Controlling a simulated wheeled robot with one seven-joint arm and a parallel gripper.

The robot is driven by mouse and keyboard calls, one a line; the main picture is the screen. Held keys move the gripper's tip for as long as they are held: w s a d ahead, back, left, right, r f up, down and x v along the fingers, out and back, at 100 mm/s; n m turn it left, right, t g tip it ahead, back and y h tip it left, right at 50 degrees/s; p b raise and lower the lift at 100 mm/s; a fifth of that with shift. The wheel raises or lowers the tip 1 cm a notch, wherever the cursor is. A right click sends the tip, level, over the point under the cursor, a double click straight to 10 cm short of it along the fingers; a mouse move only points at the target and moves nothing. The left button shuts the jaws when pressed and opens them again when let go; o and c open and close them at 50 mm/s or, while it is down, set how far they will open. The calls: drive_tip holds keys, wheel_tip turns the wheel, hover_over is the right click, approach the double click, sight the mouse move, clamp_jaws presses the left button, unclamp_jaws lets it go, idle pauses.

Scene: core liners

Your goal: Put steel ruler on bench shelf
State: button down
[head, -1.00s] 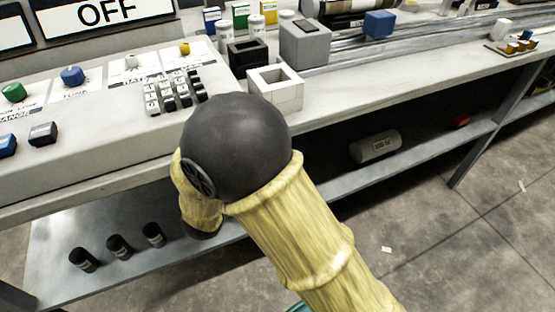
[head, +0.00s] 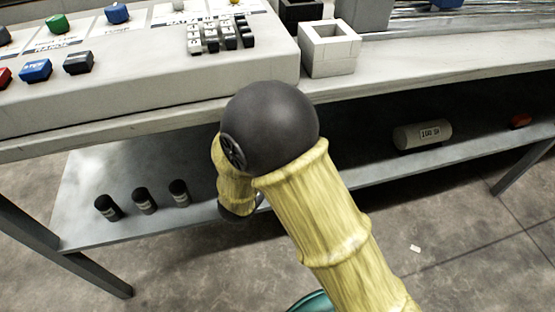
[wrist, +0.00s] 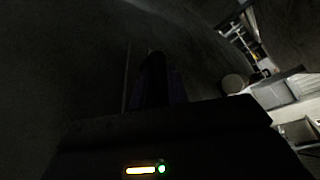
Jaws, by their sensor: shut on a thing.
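The bench shelf (head: 110,172) is the grey lower board under the bench in the head view. My arm crosses in front of its middle. My gripper (wrist: 155,78) shows only as a dark shape in the wrist view, shut on a thin thing. A thin straight edge (wrist: 127,80) beside the dark fingers looks like the steel ruler, but the picture is too dark to show it clearly. In the head view my gripper and the ruler are hidden behind my arm.
Three small black bottles (head: 143,201) stand on the shelf's left part. A pale cylinder (head: 423,135) and a red object (head: 520,121) lie on its right part. A white open box (head: 328,50) and a control panel (head: 120,75) are on the bench top above. Shelf between bottles and cylinder is partly hidden.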

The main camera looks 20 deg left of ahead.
drive_tip(key=shift+f, duration=0.5)
drive_tip(key=c, duration=1.4)
unclamp_jaws()
drive_tip(key=shift+o, duration=0.2)
drive_tip(key=shift+r, duration=0.1)
drive_tip(key=p+v, duration=0.5)
drive_tip(key=v, duration=0.6)
drive_tip(key=shift+s+r, duration=0.1)
drive_tip(key=shift+s, duration=0.3)
drive_tip(key=shift+s+a, duration=0.1)
